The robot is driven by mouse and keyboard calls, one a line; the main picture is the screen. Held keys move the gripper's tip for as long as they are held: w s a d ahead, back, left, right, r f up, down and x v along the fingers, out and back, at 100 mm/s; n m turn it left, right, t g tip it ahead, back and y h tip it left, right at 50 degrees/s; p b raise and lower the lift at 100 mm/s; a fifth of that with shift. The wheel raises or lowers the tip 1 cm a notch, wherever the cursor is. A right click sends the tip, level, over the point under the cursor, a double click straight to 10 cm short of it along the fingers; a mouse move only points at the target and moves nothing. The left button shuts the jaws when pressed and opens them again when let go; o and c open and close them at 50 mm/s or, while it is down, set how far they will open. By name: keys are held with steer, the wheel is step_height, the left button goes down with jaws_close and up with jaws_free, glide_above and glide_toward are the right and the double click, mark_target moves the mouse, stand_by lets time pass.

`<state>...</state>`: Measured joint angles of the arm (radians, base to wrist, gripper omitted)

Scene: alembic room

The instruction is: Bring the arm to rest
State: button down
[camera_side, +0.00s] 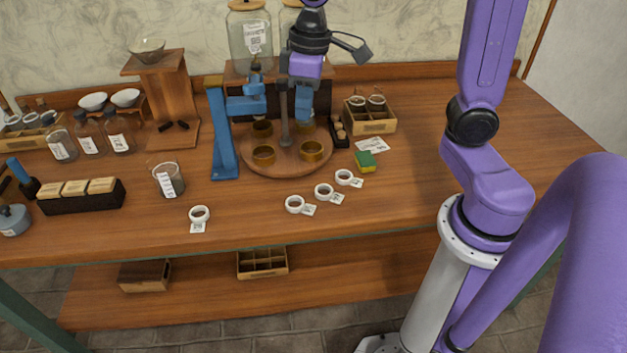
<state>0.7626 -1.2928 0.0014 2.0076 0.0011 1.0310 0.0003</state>
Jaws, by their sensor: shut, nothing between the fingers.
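My gripper (303,112) hangs over the back right part of a round wooden stand (257,170), its blue fingers pointing down. The fingers are shut with nothing held. Its tips overlap the back of the stand in this view, and I cannot tell how high they are above it. The stand carries several brass cups (264,154) and a dark upright post (284,120). One cup at the back right is partly hidden behind the gripper.
A blue metal stand (221,140) is left of the round stand. A crate with jars (370,115), a green and yellow sponge (365,161) and tape rolls (324,191) lie right and in front. A large lidded jar (249,35) stands behind. The table's front right is clear.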

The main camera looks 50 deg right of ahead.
steer(key=s+f+n, duration=0.2)
steer(key=s+n, duration=0.1)
steer(key=s, duration=0.6)
steer(key=s+f+n, duration=0.3)
steer(key=s, duration=0.7)
steer(key=shift+s+d+f+n+g, duration=0.2)
steer(key=shift+d+n+g, duration=0.1)
steer(key=shift+d+g, duration=0.1)
